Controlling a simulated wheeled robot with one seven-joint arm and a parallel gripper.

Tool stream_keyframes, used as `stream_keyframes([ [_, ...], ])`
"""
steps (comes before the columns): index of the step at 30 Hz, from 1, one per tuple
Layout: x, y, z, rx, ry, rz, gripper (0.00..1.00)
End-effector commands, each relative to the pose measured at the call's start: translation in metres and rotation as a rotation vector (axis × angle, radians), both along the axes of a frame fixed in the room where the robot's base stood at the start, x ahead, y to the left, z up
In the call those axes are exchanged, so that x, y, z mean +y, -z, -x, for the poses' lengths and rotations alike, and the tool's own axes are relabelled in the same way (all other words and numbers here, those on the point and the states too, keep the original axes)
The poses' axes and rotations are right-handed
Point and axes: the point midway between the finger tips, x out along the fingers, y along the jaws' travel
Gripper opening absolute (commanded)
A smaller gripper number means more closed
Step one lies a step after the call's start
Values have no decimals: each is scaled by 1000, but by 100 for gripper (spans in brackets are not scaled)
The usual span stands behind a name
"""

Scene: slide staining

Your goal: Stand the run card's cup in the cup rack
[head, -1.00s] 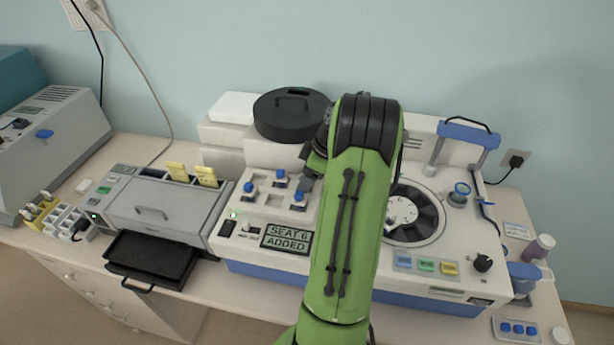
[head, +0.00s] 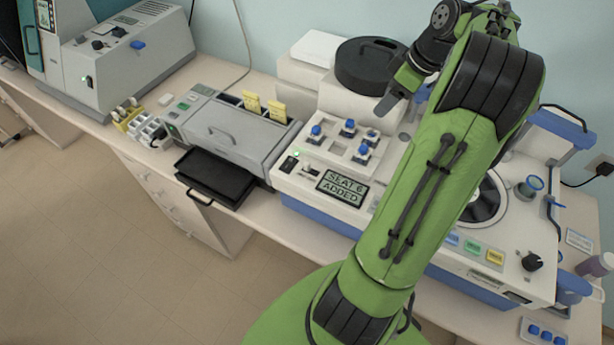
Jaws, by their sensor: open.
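Several small blue-topped cups (head: 316,131) stand in the pale raised block (head: 335,151) on the left of the white machine. I cannot tell which one the run card names. Two yellow cards (head: 252,103) stand upright at the back of the grey unit; their writing is too small to read. A small white compartmented rack (head: 150,131) sits at the bench's left front edge; I cannot tell if it is the cup rack. My gripper (head: 388,104) is open, above and right of the blue-topped cups, partly hidden by my arm. I see nothing held in it.
A black tray (head: 215,178) juts out before the grey unit (head: 225,130). A round black lid (head: 370,65) lies behind the block. A large grey instrument (head: 125,60) stands at the left. My arm covers the machine's middle.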

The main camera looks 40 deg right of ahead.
Motion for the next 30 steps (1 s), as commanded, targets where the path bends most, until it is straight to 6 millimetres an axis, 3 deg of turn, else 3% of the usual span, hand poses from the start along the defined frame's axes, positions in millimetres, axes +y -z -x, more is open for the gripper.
stream_keyframes([
  [1, 33, -15, -18, 14, -4, 15, 64],
  [3, 85, -34, -36, 35, 29, 32, 64],
  [6, 162, -54, -42, 47, 93, 57, 64],
  [8, 208, -62, -33, 39, 136, 72, 64],
  [9, 237, -66, -23, 26, 166, 78, 64],
  [13, 309, -64, 32, -42, 265, 67, 64],
  [15, 328, -56, 61, -79, 310, 42, 64],
  [19, 339, -40, 94, -118, 366, -3, 64],
  [30, 339, -31, 101, -123, 386, -15, 64],
])
